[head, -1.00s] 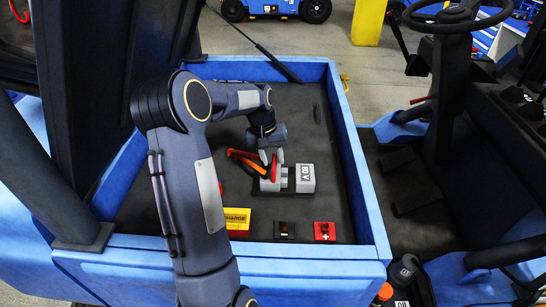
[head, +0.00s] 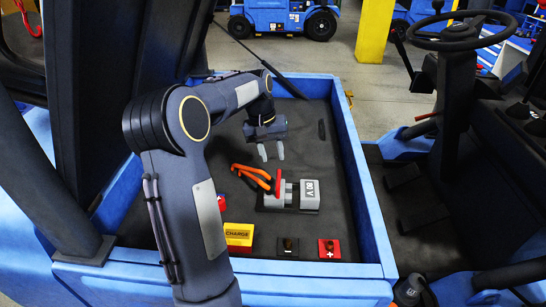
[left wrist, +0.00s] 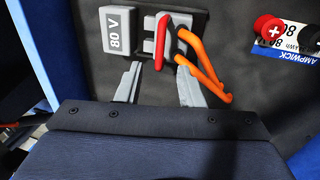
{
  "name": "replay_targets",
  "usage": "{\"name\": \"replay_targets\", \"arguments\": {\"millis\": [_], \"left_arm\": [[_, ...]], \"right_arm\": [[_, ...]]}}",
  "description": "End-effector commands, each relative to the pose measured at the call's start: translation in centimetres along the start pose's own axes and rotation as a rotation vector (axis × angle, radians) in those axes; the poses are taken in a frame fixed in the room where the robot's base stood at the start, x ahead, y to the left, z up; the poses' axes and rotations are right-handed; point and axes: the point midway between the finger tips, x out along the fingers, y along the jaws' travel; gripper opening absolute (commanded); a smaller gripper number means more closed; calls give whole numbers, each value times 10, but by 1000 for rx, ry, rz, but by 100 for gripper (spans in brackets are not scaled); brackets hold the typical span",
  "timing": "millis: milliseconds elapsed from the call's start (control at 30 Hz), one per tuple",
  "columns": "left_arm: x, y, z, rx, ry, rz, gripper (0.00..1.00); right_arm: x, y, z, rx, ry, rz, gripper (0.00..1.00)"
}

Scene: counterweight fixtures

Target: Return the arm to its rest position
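My left arm comes up from the bottom of the head view. Its left gripper (head: 271,152) is open and empty, above the tray floor and clear of the connector. My right gripper is not in view.
A blue-walled tray (head: 357,170) surrounds the connector. Near its front are a yellow CHARGE box (head: 238,235), a black terminal (head: 288,247) and a red plus terminal (head: 329,249). A steering wheel (head: 460,32) is at right. A dark post (head: 50,150) stands at left.

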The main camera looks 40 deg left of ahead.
Motion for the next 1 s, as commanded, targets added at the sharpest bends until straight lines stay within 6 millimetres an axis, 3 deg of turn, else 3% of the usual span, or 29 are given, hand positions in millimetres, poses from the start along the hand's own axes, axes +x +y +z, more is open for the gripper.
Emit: {"name": "replay_targets", "arguments": {"millis": [433,567,667,800,1000], "left_arm": [[0,1,1,2,0,0,34],[-9,11,15,33,15,12,34],[-24,27,45,93,44,34,34],[-43,50,108,206,98,84,34],[-45,64,204,357,171,171,34]], "right_arm": [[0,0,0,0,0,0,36],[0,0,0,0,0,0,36],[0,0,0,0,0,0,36],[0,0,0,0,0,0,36],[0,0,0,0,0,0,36]]}}
